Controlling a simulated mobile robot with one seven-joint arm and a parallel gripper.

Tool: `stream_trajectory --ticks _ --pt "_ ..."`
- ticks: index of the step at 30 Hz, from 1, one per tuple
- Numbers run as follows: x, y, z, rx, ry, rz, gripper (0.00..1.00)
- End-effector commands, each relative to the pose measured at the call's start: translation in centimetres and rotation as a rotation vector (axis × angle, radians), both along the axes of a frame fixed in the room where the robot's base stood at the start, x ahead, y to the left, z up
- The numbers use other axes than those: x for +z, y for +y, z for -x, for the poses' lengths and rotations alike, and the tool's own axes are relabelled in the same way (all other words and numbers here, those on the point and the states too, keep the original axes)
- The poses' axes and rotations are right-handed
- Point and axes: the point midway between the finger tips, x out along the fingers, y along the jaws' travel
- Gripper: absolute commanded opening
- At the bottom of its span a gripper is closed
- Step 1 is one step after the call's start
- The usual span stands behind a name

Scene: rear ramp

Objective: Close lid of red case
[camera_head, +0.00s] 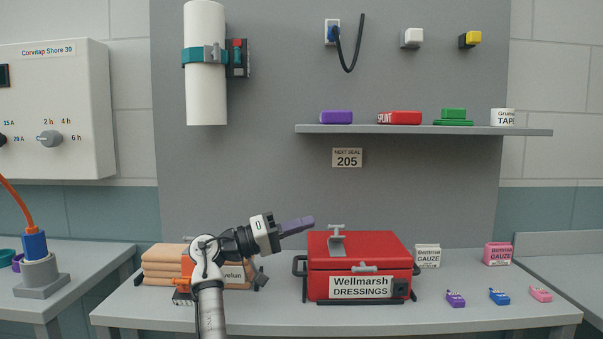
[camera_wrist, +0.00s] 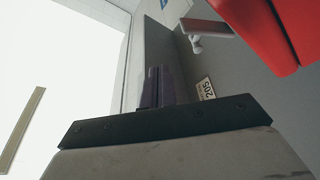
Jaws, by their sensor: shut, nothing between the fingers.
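The red case (camera_head: 312,285) stands on the bench right of centre, with a label reading Wellmarsh Dressings on its front. Its red lid (camera_head: 385,245) lies over the body and looks down; I cannot tell whether a small gap remains. A grey T-shaped handle (camera_head: 337,240) stands on the lid and a grey latch (camera_head: 365,268) sits at the front. My gripper (camera_head: 308,222) is shut and empty, its purple fingers pointing right, just above and left of the lid's upper left corner. In the wrist view the fingers (camera_wrist: 162,88) are together, and red of the case (camera_wrist: 280,30) shows at upper right.
Folded tan cloths (camera_head: 160,262) lie behind my arm. White (camera_head: 428,256) and pink (camera_head: 498,254) gauze boxes stand right of the case, with small purple, blue and pink items in front. A shelf (camera_head: 420,130) spans the wall above. The bench's front right is mostly clear.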

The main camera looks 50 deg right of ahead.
Motion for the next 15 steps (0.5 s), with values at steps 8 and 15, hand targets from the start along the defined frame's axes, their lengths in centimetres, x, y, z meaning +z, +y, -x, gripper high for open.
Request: stream_trajectory --ticks 8,15 --pt "7.3 0.0 0.1 0.000 -0.004 0.002 0.00" --pt "12.4 0.0 0.1 0.000 -0.001 0.000 0.00"
